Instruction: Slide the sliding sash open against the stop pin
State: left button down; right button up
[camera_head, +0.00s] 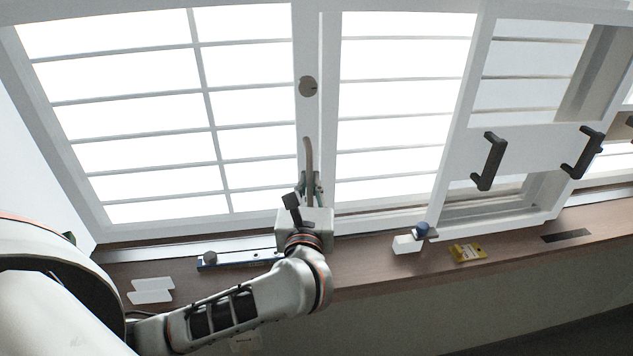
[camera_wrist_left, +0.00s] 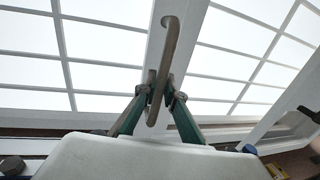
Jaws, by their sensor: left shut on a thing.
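The sliding sash (camera_head: 308,50) is a white-framed window panel with pale glazing bars. A long grey-brown pull handle (camera_head: 309,155) stands on its upright stile. My left gripper (camera_head: 311,185) is shut on the lower part of this handle. In the left wrist view, the two green-sided fingers (camera_wrist_left: 160,92) press on the handle (camera_wrist_left: 168,50) from both sides. A blue-topped knob (camera_head: 422,229) on a dark bracket, with a white block, sits at the sill track right of the gripper; it may be the stop pin. My right gripper is not seen.
The wooden sill (camera_head: 370,265) carries a blue level-like bar (camera_head: 240,260) with a grey knob, white cards (camera_head: 151,290) and a yellow item (camera_head: 467,252). Black handles (camera_head: 488,161) are on the panel at right. A dark slot (camera_head: 566,236) lies in the sill.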

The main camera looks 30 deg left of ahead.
pick_arm(q)
jog(key=c, duration=2.1)
grip_release()
jog(key=v, duration=1.2)
